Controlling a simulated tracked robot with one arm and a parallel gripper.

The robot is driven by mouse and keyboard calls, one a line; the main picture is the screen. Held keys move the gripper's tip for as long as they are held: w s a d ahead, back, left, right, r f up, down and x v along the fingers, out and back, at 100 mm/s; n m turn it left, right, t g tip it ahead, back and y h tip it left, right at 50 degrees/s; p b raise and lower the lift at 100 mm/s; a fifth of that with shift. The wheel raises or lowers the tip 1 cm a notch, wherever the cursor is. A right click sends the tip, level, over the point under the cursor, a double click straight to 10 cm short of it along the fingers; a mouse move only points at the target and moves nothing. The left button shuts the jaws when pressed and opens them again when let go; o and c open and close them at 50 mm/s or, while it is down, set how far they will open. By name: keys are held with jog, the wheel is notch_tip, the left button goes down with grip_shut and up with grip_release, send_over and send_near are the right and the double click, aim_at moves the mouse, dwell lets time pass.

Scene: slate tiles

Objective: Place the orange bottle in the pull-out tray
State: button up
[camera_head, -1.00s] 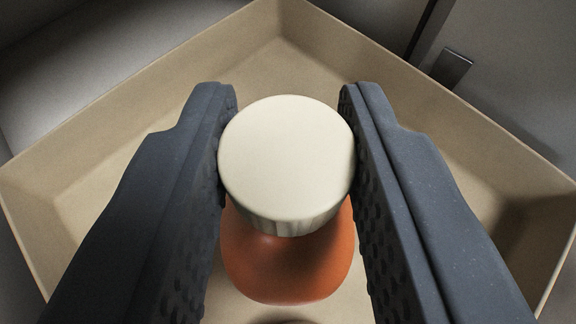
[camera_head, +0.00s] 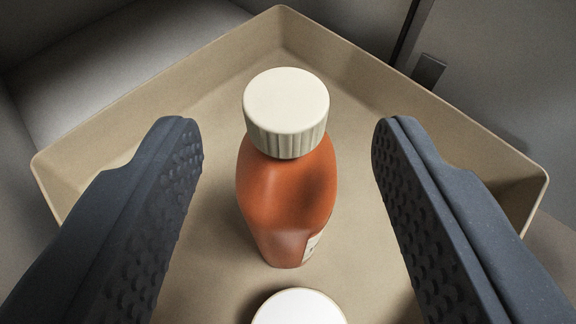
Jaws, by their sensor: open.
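The orange bottle (camera_head: 285,200) with a ribbed cream cap stands upright on the floor of the beige pull-out tray (camera_head: 100,134). A bit of a pale label shows at its lower right side. My gripper (camera_head: 283,135) is open, with one dark, studded finger on each side of the bottle. There is a clear gap between each finger and the bottle. The tray's near side is out of the picture or hidden by my fingers.
A round white-topped thing (camera_head: 298,308) is partly seen at the bottom edge, in front of the bottle. Grey surfaces surround the tray. A dark upright strip and a small dark block (camera_head: 429,70) are behind its far right wall.

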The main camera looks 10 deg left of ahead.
jog(key=p+v, duration=0.1)
jog(key=v, duration=0.6)
jog(key=shift+s+r+p, duration=0.15)
jog(key=shift+s+p, duration=0.1)
jog(key=shift+p, duration=0.15)
